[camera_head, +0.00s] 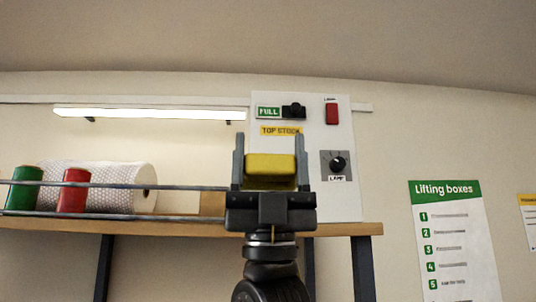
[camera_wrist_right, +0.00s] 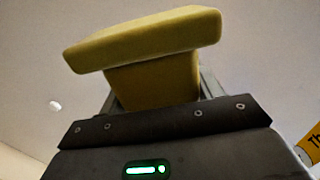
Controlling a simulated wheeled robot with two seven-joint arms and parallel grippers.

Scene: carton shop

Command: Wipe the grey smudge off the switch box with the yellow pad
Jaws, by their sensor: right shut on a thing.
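The switch box (camera_head: 310,180) is a white upright panel on the wall side of the shelf, with a black switch, a red switch (camera_head: 332,113) and a black lamp knob (camera_head: 338,163). My right gripper (camera_head: 269,160) is shut on the yellow pad (camera_head: 269,171), held upright in front of the panel's lower left part. The pad also shows in the right wrist view (camera_wrist_right: 145,40), with a wide head above a narrower block between the fingers. I cannot make out the grey smudge clearly; the gripper hides part of the panel. Contact between pad and panel cannot be told. My left gripper is out of view.
A wooden shelf (camera_head: 345,229) with grey rails carries a green spool (camera_head: 24,188), a red spool (camera_head: 73,190) and a white textured roll (camera_head: 118,178) at left. A lit tube lamp (camera_head: 150,113) hangs above. A lifting poster (camera_head: 455,240) is on the wall at right.

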